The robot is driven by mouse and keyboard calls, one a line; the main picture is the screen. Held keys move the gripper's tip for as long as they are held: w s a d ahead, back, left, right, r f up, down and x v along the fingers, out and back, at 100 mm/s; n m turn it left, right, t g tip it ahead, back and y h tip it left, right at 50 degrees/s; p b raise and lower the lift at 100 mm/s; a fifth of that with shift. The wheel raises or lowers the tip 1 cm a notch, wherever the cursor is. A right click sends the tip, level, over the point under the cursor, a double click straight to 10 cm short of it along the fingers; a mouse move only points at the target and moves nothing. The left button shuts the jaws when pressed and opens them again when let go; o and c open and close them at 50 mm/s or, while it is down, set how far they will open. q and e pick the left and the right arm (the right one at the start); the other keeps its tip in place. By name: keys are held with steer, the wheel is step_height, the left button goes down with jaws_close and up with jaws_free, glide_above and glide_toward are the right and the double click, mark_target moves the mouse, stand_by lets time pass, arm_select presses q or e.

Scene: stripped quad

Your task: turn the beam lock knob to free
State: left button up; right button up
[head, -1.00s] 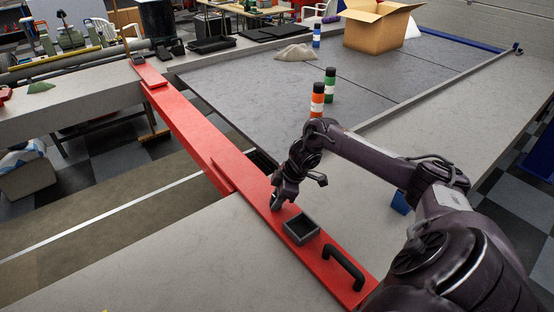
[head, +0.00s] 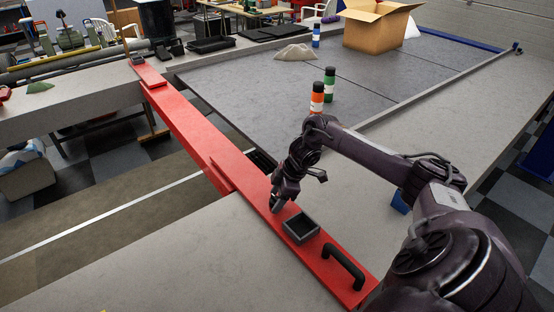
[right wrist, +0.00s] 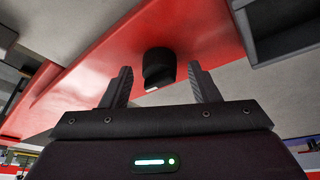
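The red beam (head: 188,122) runs from the far left bench down to the near right. The beam lock knob (right wrist: 158,68) is a short black cylinder with a small white mark, standing on the beam in the right wrist view. My right gripper (right wrist: 161,72) is open, with one finger on each side of the knob and visible gaps between. In the head view my right gripper (head: 278,200) is low over the beam and hides the knob or makes it hard to pick out. My left gripper is out of view.
A dark square open box (head: 300,228) and a black handle (head: 343,267) sit on the beam, nearer than my gripper. Orange and green banded cylinders (head: 317,98) stand on the grey table behind. A cardboard box (head: 376,28) is farther back.

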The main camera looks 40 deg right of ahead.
steer(key=b+v, duration=0.2)
steer(key=v, duration=0.5)
steer(key=shift+r, duration=0.4)
steer(key=shift+s+d, duration=0.1)
steer(key=shift+s, duration=0.05)
